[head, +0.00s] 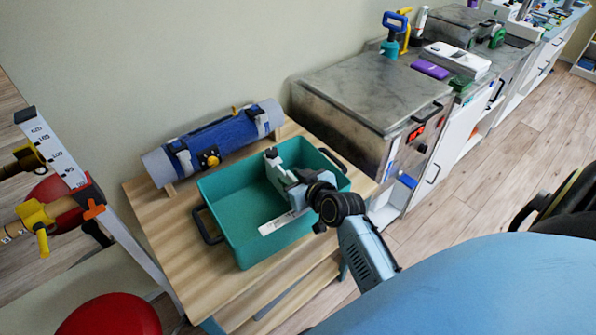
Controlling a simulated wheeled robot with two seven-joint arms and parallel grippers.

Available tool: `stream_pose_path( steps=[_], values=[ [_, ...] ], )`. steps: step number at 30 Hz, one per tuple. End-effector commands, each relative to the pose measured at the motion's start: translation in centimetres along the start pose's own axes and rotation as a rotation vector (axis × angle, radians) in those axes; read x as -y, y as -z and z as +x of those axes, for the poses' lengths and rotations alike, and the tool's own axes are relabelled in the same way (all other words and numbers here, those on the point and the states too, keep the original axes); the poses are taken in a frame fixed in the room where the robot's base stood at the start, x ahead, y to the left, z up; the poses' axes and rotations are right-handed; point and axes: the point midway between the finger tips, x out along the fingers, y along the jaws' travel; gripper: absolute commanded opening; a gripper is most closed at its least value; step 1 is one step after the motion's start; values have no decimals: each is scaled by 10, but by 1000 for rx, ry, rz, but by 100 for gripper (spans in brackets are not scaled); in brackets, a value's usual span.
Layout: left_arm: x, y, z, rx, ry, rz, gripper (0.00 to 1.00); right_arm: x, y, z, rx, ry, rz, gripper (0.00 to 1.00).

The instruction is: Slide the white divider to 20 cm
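A teal bin (228,212) with dark handles stands on a wooden table in the head view. A white upright piece (274,170) inside it, toward its right half, looks like the divider. My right gripper (292,184) reaches into the bin from the right and is at this white piece. The fingers and the piece overlap in the picture, so I cannot tell whether they are shut on it. A white strip with small marks (286,221) lies at the near side of the bin; its figures are too small to read. My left gripper is not in view.
A blue roll (222,138) with straps lies on the wooden table (165,235) behind the bin. A grey-topped cabinet (365,88) stands close to the right. A blue padded surface (490,285) fills the lower right.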

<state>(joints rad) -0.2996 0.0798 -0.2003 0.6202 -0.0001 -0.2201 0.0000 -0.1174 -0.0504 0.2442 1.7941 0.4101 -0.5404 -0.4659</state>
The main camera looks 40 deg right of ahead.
Motion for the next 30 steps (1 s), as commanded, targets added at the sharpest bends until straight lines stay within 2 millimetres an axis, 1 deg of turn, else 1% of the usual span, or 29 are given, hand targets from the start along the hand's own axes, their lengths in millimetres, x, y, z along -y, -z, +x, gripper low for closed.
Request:
stream_pose_path(
  steps=[2,5,8,12,18,21,24,30],
  values=[
    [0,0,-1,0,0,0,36,0,0,-5,1,0,-1,33],
    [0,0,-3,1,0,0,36,0,0,-18,1,0,-3,33],
    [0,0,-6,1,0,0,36,0,0,-38,2,0,-3,33],
    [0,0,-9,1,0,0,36,0,0,-70,3,0,-3,33],
    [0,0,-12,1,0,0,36,0,0,-108,2,1,-2,33],
    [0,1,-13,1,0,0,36,0,0,-120,2,0,-1,33],
    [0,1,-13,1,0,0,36,0,0,-128,1,1,0,33],
    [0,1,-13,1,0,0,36,0,0,-133,1,1,0,33]
  ],
)
